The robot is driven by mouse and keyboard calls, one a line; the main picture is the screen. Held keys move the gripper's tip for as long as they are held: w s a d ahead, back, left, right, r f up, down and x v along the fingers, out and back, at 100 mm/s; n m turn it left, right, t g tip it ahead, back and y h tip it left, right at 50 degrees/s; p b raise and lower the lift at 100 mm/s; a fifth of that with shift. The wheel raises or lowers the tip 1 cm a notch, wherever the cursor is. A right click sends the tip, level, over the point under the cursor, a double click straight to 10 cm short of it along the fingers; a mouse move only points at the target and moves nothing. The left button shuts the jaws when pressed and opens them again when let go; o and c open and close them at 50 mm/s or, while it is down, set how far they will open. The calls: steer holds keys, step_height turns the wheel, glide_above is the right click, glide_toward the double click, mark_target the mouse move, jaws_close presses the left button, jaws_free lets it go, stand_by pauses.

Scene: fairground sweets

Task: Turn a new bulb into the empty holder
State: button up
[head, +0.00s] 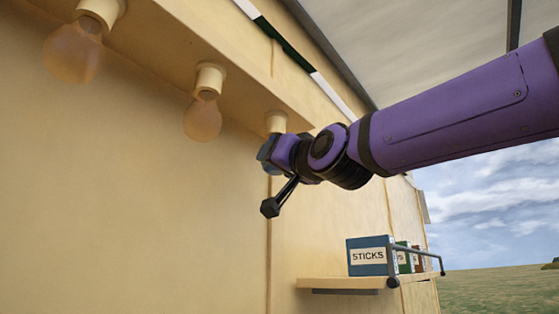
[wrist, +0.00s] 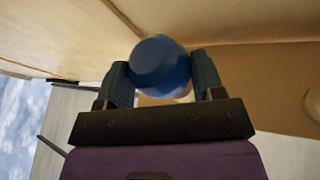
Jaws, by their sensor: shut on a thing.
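Under the awning beam, the third holder (head: 277,121) in the row is cream, and my gripper (head: 267,155) is just beneath it. In the wrist view my gripper (wrist: 160,72) is shut on a blue rounded thing (wrist: 160,62) with a flat-looking end, held between both fingers. I cannot tell whether this is the new bulb itself or something around it. In the head view my gripper mostly hides it. Whether it touches the holder cannot be told.
Two amber bulbs, one near (head: 73,52) and one further along (head: 202,119), hang from the beam (head: 170,55) to the left. A shelf (head: 345,283) below right carries a blue STICKS box (head: 368,257) and other boxes. Open air lies below my gripper.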

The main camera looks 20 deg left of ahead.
steer(key=shift+w+r, duration=0.1)
steer(key=shift+r, duration=0.2)
stand_by(0.5)
steer(key=shift+m+t, duration=0.3)
steer(key=shift+t, duration=0.1)
steer(key=shift+t+h, duration=0.3)
steer(key=shift+h, duration=0.4)
steer(key=shift+f, duration=0.4)
stand_by(1.3)
steer(key=shift+r, duration=0.3)
stand_by(0.3)
steer(key=shift+a+m+t+h, duration=0.1)
steer(key=shift+m+t+h, duration=0.6)
steer(key=shift+m+h, duration=0.15)
steer(key=shift+n+g+y, duration=0.95)
steer(key=shift+g+y, duration=0.15)
steer(key=shift+y, duration=0.15)
steer(key=shift+f, duration=0.3)
stand_by(1.4)
